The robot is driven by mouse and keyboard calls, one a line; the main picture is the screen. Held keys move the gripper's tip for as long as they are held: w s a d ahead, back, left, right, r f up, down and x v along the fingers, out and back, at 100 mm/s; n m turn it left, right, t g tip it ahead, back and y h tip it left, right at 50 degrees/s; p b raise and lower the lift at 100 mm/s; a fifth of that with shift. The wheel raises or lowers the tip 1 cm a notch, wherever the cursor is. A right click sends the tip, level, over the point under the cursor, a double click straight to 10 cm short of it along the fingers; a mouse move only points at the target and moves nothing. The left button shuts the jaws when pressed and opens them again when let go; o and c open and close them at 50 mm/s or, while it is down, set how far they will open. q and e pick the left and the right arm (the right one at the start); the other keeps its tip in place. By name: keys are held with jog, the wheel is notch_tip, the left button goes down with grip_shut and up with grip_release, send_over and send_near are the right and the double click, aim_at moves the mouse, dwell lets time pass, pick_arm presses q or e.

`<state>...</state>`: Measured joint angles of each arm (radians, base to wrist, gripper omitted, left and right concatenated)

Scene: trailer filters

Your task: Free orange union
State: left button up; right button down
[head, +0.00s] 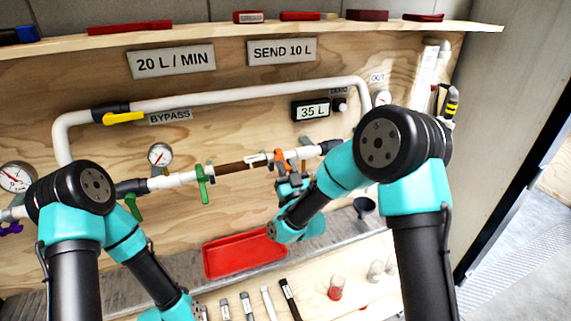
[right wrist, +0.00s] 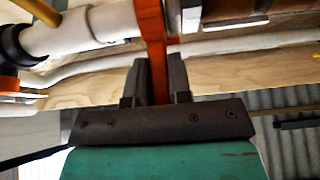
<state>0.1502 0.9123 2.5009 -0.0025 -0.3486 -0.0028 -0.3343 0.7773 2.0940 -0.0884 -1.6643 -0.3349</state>
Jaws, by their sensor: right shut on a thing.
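The orange union (head: 281,160) sits on the white pipe run in the middle of the board, right of a brown filter section (head: 237,167). My right gripper (head: 287,178) is at the union from below. In the right wrist view the right gripper (right wrist: 156,72) is shut on the lower, upright part of the orange union (right wrist: 152,30). White pipe shows to the left of the union there, and the brown section to its right. The union's far side is hidden. My left arm reaches down to the bottom edge in the head view, and its gripper is out of frame.
Green handles (head: 203,187) hang on the pipe to the left. A yellow-handled valve (head: 122,117) is on the bypass pipe. A red tray (head: 243,253) lies below on the ledge. Several tubes and small cups stand in front.

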jog(key=shift+f+t, duration=0.45)
jog(key=shift+t, duration=0.25)
jog(key=c, duration=1)
grip_release()
jog(key=shift+c, duration=0.2)
jog(key=shift+s, duration=0.1)
